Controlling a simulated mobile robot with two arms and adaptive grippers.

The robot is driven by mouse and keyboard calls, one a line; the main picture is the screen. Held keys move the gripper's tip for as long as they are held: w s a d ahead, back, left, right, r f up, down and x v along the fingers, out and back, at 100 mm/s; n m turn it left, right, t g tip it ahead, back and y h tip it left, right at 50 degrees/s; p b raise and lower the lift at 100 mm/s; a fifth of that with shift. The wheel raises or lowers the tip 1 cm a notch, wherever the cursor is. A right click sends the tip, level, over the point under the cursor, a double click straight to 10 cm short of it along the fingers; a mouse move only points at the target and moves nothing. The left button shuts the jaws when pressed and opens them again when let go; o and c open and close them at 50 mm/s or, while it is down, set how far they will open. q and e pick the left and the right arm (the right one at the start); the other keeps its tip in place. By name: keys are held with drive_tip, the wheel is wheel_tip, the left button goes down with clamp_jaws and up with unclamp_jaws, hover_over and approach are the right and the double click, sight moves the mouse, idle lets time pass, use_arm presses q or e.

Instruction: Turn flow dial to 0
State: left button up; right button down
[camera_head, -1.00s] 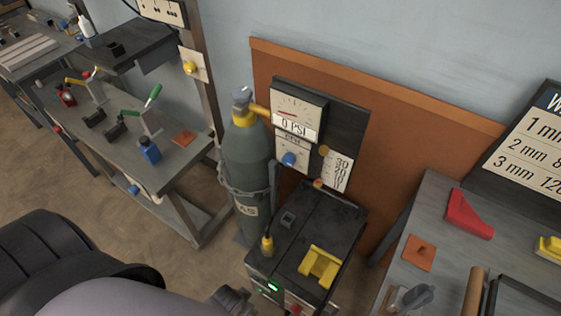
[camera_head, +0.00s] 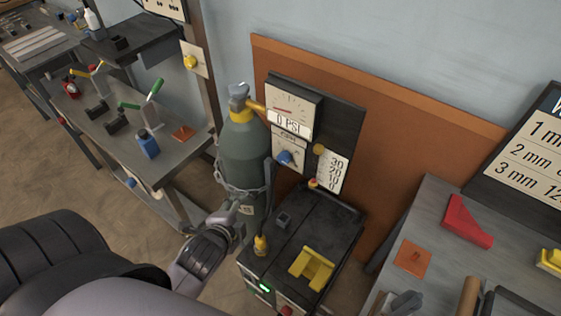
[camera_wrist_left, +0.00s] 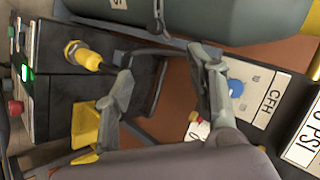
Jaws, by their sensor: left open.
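The flow dial is a blue knob (camera_head: 285,157) on a white plate marked CFH, below the gauge reading 0 PSI (camera_head: 292,110). The knob also shows in the left wrist view (camera_wrist_left: 236,88), close beside one finger. A flow scale (camera_head: 332,170) reads 30, 20, 10, 0 downward, with a yellow ball (camera_head: 319,149) near its top. My left gripper (camera_head: 238,212) is open and empty, in front of the cylinder and below and left of the knob. In the left wrist view, its fingers (camera_wrist_left: 163,62) stand wide apart. My right gripper is not in view.
A green-grey gas cylinder (camera_head: 246,150) with a chain stands left of the panel. A black welder box (camera_head: 305,220) with a yellow holder (camera_head: 311,267) sits below it. Benches stand left (camera_head: 185,160) and right (camera_head: 440,200). An orange board (camera_head: 400,125) backs the panel.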

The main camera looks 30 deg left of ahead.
sight(281, 161)
use_arm(q)
drive_tip(key=w+d+r+m+t+h+p, duration=0.1)
drive_tip(key=w+m+t, duration=0.1)
drive_tip(key=w+m, duration=0.4)
drive_tip(key=w+r+m+t+h, duration=0.1)
drive_tip(key=w+m, duration=0.4)
drive_tip(key=m, duration=0.7)
drive_tip(key=w+d+r+m+t+h+p, duration=0.1)
drive_tip(key=w+m+t+h, duration=0.2)
drive_tip(key=m, duration=0.6)
drive_tip(key=shift+w+d+r+m+t+p, duration=0.1)
drive_tip(key=shift+w+d+m+t+p, duration=0.1)
drive_tip(key=shift+w+t, duration=0.55)
drive_tip(key=shift+w+d+r+m+t+p, duration=0.1)
drive_tip(key=shift+w+d+m+t, duration=0.2)
drive_tip(key=shift+w, duration=0.8)
drive_tip(key=shift+a, duration=0.15)
drive_tip(key=c, duration=1.1)
drive_tip(key=shift+c, duration=0.2)
